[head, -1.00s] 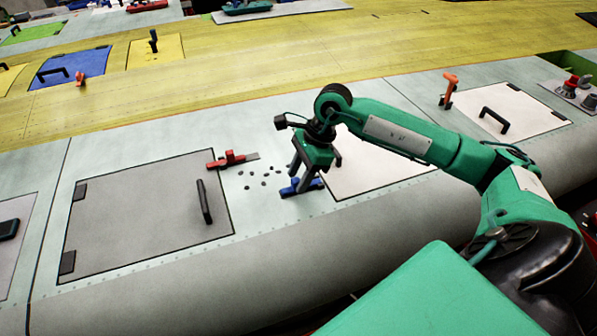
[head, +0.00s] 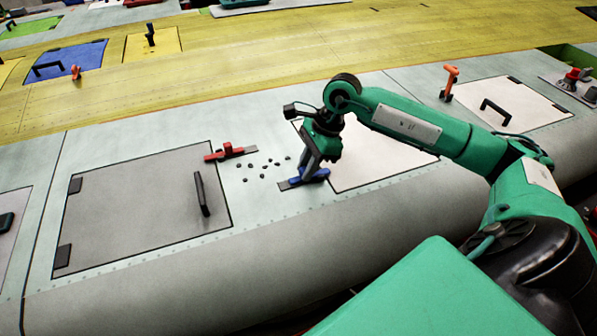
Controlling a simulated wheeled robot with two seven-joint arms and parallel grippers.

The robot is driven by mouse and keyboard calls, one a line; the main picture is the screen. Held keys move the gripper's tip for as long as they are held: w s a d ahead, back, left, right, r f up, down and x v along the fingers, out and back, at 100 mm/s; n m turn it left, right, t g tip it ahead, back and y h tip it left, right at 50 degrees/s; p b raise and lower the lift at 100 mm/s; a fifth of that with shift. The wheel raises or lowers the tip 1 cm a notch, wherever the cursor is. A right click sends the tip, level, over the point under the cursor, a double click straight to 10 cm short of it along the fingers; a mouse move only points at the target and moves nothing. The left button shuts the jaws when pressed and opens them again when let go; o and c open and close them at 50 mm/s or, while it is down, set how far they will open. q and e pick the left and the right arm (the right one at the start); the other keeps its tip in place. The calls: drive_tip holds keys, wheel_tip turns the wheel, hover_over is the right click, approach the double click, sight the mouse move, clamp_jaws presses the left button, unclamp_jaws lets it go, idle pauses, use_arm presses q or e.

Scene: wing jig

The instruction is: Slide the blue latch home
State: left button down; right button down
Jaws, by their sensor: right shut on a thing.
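The blue latch (head: 321,176) sits on the pale grey skin at the left edge of a white panel (head: 375,172). A bare grey stretch of its base plate (head: 288,185) shows to its left. My right gripper (head: 309,171) reaches down from above and is shut on the blue latch. Its fingers hide part of the latch, and I cannot tell exactly how far the latch overlaps the panel's edge. My left gripper is not in view.
A red latch (head: 228,150) sits beside a grey panel (head: 140,205) with a black handle (head: 201,194). Several small dark bits lie between the two latches. An orange latch (head: 450,82) stands farther right. The curved front edge is clear.

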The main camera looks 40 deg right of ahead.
drive_tip(key=shift+s+d+f, duration=0.1)
drive_tip(key=shift+d+f, duration=0.1)
drive_tip(key=shift+d, duration=0.35)
drive_tip(key=shift+d+r, duration=0.1)
drive_tip(key=shift+r, duration=0.1)
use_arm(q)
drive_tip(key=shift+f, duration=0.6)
use_arm(e)
drive_tip(key=c, duration=1.3)
unclamp_jaws()
drive_tip(key=shift+d, duration=0.1)
drive_tip(key=shift+o, duration=0.2)
drive_tip(key=shift+s+d, duration=0.1)
